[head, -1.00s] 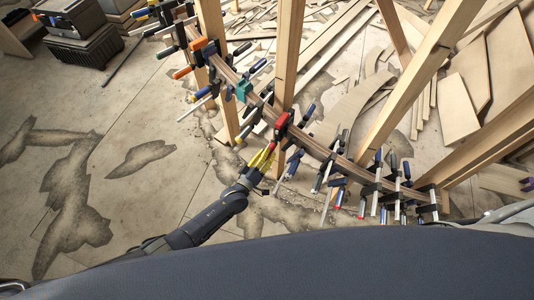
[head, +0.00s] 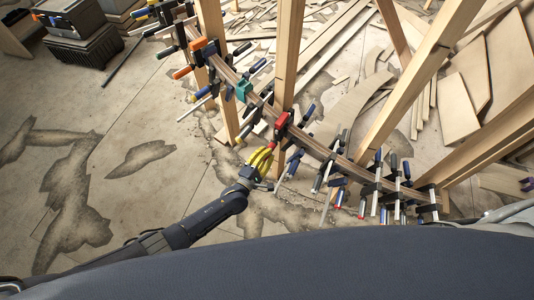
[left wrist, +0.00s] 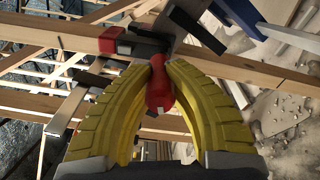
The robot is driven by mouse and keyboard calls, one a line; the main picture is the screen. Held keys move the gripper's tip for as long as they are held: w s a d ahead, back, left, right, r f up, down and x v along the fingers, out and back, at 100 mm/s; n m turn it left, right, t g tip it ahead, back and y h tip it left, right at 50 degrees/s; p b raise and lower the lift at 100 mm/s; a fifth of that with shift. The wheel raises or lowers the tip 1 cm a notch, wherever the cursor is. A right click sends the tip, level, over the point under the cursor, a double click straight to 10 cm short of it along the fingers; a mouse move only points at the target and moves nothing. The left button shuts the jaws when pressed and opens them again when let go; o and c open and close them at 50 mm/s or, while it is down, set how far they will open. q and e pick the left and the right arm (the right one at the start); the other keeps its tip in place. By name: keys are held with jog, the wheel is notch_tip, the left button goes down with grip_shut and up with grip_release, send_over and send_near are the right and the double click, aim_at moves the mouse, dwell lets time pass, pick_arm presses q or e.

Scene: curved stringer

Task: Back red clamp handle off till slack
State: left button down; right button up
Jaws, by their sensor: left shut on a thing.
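The red clamp (head: 281,122) sits on the curved wooden stringer (head: 318,152), near the middle of the head view. Its red handle (left wrist: 160,92) shows between my yellow fingers in the left wrist view. My left gripper (head: 262,156) is shut on this handle, with a fingertip on each side of it. The clamp's red jaw (left wrist: 112,40) and bar lie just beyond the fingers in the left wrist view. Whether the clamp is tight or slack cannot be told. My right gripper is not in view.
Several other clamps line the stringer on both sides, including a teal one (head: 243,90) and a blue-handled one (head: 294,162) close by. Upright wooden posts (head: 288,50) stand along the stringer. Boards lie on the floor behind.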

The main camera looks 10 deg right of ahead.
pick_arm(q)
jog(key=n, duration=1.1)
jog(key=shift+n, duration=0.3)
dwell(0.5)
jog(key=c, duration=1.1)
grip_release()
jog(key=shift+c, duration=0.2)
jog(key=v, duration=1.2)
jog(key=shift+a, duration=0.1)
